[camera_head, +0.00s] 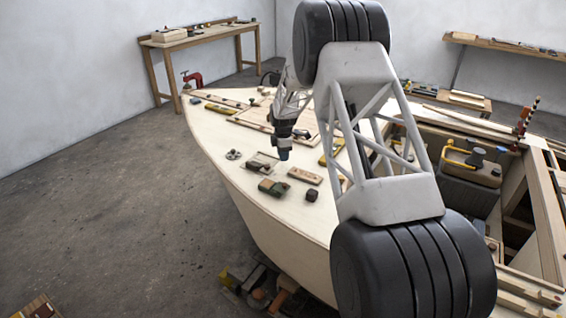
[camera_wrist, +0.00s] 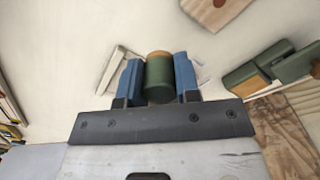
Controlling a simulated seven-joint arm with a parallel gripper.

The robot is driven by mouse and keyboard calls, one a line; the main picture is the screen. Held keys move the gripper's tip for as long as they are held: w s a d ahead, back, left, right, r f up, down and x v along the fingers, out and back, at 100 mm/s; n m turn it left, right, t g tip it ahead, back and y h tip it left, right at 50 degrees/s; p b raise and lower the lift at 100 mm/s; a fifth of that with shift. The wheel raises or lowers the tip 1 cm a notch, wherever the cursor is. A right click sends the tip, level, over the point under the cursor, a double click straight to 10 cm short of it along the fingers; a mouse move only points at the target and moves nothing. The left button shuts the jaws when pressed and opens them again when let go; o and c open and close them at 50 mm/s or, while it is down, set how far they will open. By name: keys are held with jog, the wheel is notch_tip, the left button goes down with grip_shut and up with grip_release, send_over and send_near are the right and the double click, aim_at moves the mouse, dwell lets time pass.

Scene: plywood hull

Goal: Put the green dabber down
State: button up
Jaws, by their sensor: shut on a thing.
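My gripper (camera_head: 284,154) is low over the pale deck of the boat hull (camera_head: 232,175) in the head view. In the wrist view its blue fingers (camera_wrist: 159,82) are shut on the green dabber (camera_wrist: 159,78), a short dark green cylinder with a brown end. The fingers grip it from both sides. I cannot tell whether its far end touches the deck. In the head view I cannot make out the dabber at the fingertips.
Green blocks (camera_wrist: 244,82) lie right of the fingers; they also show in the head view (camera_head: 273,187). A wooden block (camera_head: 305,175), a dark cube (camera_head: 312,195) and a round grey part (camera_head: 233,155) are nearby. A pale bracket (camera_wrist: 113,75) lies just left of the fingers. Bare deck lies between them.

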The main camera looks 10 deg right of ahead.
aim_at(283, 167)
dwell(0.3)
jog(key=shift+f, duration=1.9)
jog(key=shift+f, duration=0.15)
jog(key=o, duration=0.9)
notch_tip(283, 167, up, 12)
jog(key=shift+r, duration=0.15)
